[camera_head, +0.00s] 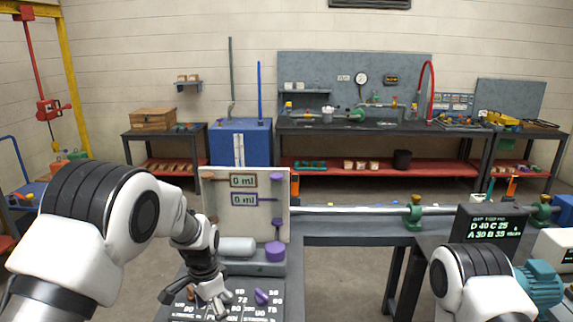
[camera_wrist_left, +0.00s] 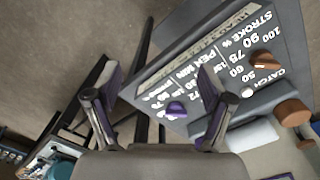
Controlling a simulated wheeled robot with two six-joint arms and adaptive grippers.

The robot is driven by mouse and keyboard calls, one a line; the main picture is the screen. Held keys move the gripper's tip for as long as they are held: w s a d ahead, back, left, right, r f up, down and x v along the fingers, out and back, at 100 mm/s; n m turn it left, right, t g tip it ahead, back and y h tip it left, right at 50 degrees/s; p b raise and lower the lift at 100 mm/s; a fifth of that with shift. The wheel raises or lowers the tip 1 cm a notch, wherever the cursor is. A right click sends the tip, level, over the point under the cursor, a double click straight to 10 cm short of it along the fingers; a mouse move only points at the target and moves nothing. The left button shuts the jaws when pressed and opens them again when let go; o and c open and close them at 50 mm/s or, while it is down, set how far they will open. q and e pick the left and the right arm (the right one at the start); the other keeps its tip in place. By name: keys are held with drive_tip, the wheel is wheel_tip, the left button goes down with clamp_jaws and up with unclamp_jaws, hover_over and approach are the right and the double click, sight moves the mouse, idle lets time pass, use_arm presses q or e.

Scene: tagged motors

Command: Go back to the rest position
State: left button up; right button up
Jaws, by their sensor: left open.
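My left gripper (camera_head: 196,296) is open and low over the dark lettered panel (camera_head: 238,312) at the bottom of the head view. In the left wrist view my gripper's two fingers (camera_wrist_left: 157,88) are spread wide with nothing between them. A purple knob (camera_head: 262,297) is on the panel, right of the gripper. The purple knob (camera_wrist_left: 176,109) also shows beyond the fingers in the wrist view, apart from both. An orange-brown knob (camera_wrist_left: 264,60) is farther right there. My right arm shows at the lower right of the head view, but its gripper is out of view.
A pale board (camera_head: 218,218) with two "0 ml" displays stands behind the panel, beside a grey cylinder (camera_head: 236,246) and a purple cap (camera_head: 275,250). A dark screen (camera_head: 489,227) and a teal motor (camera_head: 540,284) are at right. Open floor (camera_head: 340,270) lies between.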

use_arm(q)
drive_tip(key=s+a+f+n+g+b, duration=0.1)
drive_tip(key=s+a+f+g+b, duration=0.15)
drive_tip(key=s+f, duration=0.95)
drive_tip(key=s+a+f+n+g+b, duration=0.2)
drive_tip(key=s+a+f, duration=0.2)
drive_tip(key=s+f, duration=0.8)
drive_tip(key=s+a+f+n+t, duration=0.1)
drive_tip(key=s+n+t, duration=0.3)
drive_tip(key=s, duration=0.6)
drive_tip(key=n, duration=0.2)
drive_tip(key=shift+n+t, duration=0.35)
drive_tip(key=shift+n, duration=0.05)
use_arm(e)
drive_tip(key=f, duration=0.5)
drive_tip(key=shift+w+f, duration=0.25)
drive_tip(key=shift+w, duration=0.1)
use_arm(q)
drive_tip(key=shift+s+f, duration=0.1)
drive_tip(key=shift+s, duration=0.1)
use_arm(e)
drive_tip(key=shift+s, duration=0.1)
